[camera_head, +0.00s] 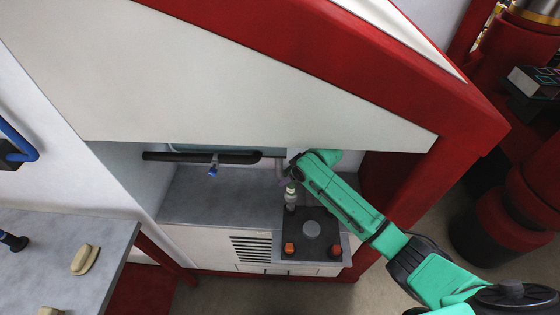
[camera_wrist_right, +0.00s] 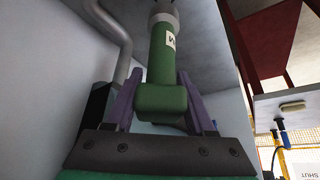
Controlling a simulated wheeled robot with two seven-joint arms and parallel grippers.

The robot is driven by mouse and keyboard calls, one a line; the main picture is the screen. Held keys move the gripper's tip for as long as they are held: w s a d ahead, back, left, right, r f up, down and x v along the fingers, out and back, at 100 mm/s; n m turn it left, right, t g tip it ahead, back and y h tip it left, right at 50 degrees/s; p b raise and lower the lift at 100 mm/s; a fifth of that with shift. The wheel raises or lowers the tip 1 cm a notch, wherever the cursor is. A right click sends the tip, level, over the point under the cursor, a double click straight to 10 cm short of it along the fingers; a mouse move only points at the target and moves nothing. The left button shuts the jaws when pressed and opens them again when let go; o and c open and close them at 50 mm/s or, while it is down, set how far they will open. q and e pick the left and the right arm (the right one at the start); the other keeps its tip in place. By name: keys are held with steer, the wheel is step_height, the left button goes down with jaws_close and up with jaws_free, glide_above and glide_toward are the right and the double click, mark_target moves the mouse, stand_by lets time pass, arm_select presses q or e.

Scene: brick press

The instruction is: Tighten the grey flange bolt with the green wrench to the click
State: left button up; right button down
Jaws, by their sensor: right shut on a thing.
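My right gripper (camera_head: 294,172) is at the end of the teal arm, inside the press opening and above the small dark plate with buttons. In the right wrist view my right gripper (camera_wrist_right: 160,105) has its purple fingers closed on the green wrench (camera_wrist_right: 160,60), around the thick lower end of its handle. The wrench runs away from the fingers to a grey collar (camera_wrist_right: 163,18), with a pale label on its side. Its far end is cut off by the frame's top edge. I cannot make out the grey flange bolt. My left gripper is not in view.
A black horizontal bar (camera_head: 200,157) with a blue-tipped fitting (camera_head: 213,170) runs left of the gripper. A grey pipe (camera_wrist_right: 122,45) bends close beside the wrench. The button plate (camera_head: 325,248) lies below. A grey table (camera_head: 50,260) stands at left, with tan pieces on it.

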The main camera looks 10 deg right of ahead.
steer(key=shift+w+d+r, duration=0.15)
steer(key=shift+r, duration=0.2)
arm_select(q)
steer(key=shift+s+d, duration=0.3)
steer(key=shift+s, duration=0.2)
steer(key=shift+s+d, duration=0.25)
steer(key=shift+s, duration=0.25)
arm_select(e)
steer(key=shift+w, duration=0.1)
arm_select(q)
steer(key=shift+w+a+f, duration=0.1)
arm_select(e)
steer(key=shift+f+b, duration=0.35)
steer(key=shift+f, duration=0.25)
steer(key=f, duration=0.1)
steer(key=f+b, duration=0.1)
steer(key=f, duration=0.1)
steer(key=shift+s+f+b, duration=0.2)
steer(key=shift+f+b, duration=0.05)
steer(key=shift+b, duration=0.05)
steer(key=shift+f, duration=0.1)
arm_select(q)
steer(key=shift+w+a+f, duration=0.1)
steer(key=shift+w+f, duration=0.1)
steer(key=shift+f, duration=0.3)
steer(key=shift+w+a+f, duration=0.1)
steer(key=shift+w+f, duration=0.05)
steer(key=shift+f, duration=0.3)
